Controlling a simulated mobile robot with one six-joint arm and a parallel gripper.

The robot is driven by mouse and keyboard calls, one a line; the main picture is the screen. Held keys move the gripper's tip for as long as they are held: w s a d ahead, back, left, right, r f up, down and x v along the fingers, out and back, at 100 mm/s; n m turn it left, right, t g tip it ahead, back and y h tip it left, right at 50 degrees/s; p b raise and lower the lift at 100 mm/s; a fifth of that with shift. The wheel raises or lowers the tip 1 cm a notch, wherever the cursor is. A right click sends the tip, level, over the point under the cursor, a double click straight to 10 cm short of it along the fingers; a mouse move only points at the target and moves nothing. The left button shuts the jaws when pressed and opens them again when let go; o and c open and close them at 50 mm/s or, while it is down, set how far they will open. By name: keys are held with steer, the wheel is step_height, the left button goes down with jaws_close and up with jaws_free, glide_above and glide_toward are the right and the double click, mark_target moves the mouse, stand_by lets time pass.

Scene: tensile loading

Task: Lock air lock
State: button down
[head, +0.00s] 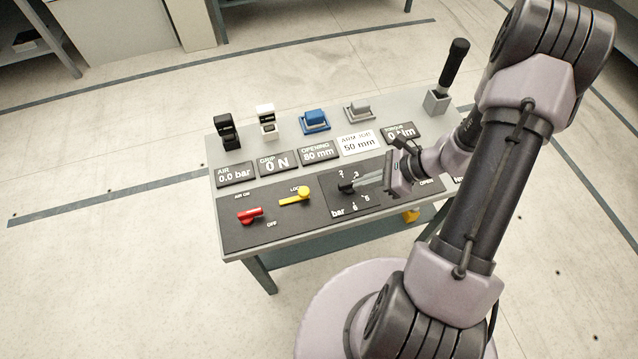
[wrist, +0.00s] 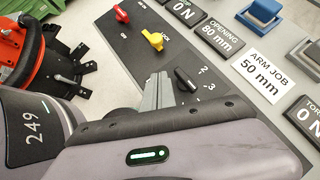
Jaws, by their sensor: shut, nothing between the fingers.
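The yellow air lock lever (head: 298,196) sits on the black front panel (head: 232,236), below a partly covered label that starts "LOC". Its round end is at the upper right and its handle points left in the head view. It also shows in the wrist view (wrist: 153,40). My gripper (head: 358,185) is shut and empty over the panel, right of the yellow lever and apart from it. Its grey fingertips (wrist: 158,80) show beside the black pressure knob (head: 346,187); I cannot tell whether they touch it. The knob also shows in the wrist view (wrist: 186,80).
A red air handle (head: 250,215) is left of the yellow lever, between "AIR ON" and "OFF". The air display (head: 236,174) reads 0.0 bar. Black, white, blue and grey controls and an upright black-handled lever (head: 447,80) stand along the back. My arm covers the panel's right part.

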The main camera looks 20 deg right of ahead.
steer(key=b, duration=0.4)
glide_toward(319, 200)
steer(key=shift+w+a+f, duration=0.3)
steer(key=shift+a, duration=0.2)
steer(key=shift+w+a+f, duration=0.25)
steer(key=shift+a, duration=0.3)
steer(key=a, duration=0.1)
steer(key=w+a, duration=0.1)
steer(key=a, duration=0.1)
steer(key=shift+w+a+f+b, duration=0.1)
steer(key=shift+w+f+b, duration=0.15)
steer(key=shift+w+b, duration=0.1)
steer(key=shift+w+a, duration=0.2)
steer(key=shift+a, duration=0.15)
